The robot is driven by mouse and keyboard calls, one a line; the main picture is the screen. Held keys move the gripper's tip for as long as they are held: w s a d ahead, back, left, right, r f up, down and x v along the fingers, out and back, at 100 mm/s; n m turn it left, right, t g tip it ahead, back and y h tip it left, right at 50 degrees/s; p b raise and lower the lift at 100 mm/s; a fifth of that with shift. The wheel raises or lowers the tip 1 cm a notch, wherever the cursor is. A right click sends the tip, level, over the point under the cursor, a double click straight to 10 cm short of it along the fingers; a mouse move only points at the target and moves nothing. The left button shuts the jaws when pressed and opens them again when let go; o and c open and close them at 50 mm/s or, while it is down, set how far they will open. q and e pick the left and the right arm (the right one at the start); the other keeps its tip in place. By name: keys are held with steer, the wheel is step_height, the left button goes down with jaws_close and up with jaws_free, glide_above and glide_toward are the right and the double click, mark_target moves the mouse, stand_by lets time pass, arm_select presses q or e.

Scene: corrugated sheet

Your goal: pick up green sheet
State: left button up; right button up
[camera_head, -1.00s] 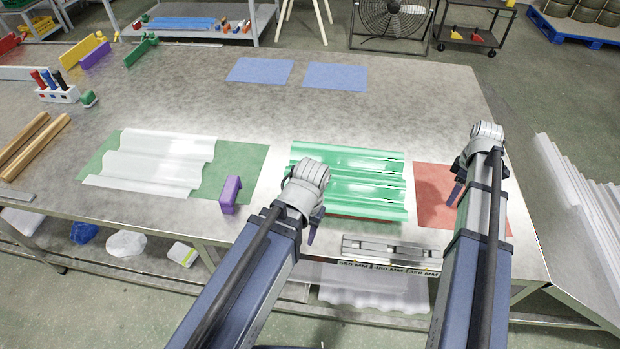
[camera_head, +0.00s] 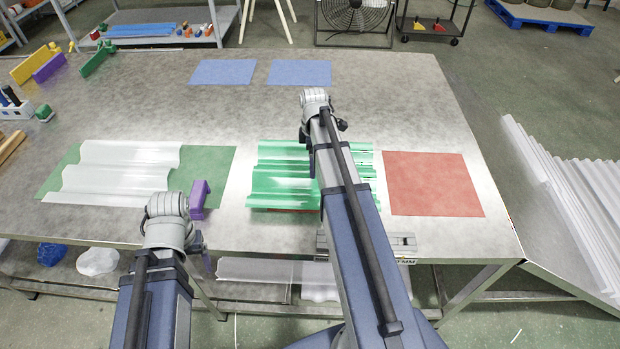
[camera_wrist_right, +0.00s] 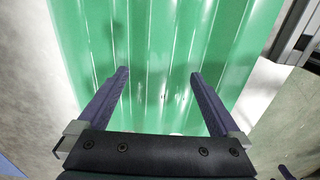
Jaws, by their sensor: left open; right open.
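The green corrugated sheet (camera_head: 278,172) lies at the front middle of the table, a strip of red showing along its front edge. My right arm crosses over it and hides part of it. My right gripper (camera_head: 312,163) points down over the sheet. In the right wrist view the gripper (camera_wrist_right: 159,73) is open, its two fingers apart with the green sheet (camera_wrist_right: 160,35) filling the space beyond them. I cannot tell whether the fingers touch the sheet. My left gripper (camera_head: 205,258) is at the table's front edge, left of the sheet, holding nothing that I see.
A clear corrugated sheet (camera_head: 120,170) lies on a green mat (camera_head: 210,165) to the left. A purple block (camera_head: 200,197) stands beside my left gripper. A red mat (camera_head: 432,183) lies bare to the right. A metal rail (camera_head: 395,243) lies at the front edge. Two blue mats (camera_head: 300,72) lie behind.

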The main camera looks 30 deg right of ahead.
arm_select(q)
steer(key=shift+f, duration=0.4)
arm_select(e)
steer(key=shift+f, duration=0.4)
steer(key=f+b, duration=0.5)
steer(key=shift+d, duration=0.2)
arm_select(q)
step_height(320, 180, down, 5)
steer(key=shift+f, duration=0.1)
arm_select(e)
steer(key=shift+c, duration=0.4)
steer(key=c, duration=1.5)
steer(key=shift+o, duration=0.2)
steer(key=shift+r, duration=0.1)
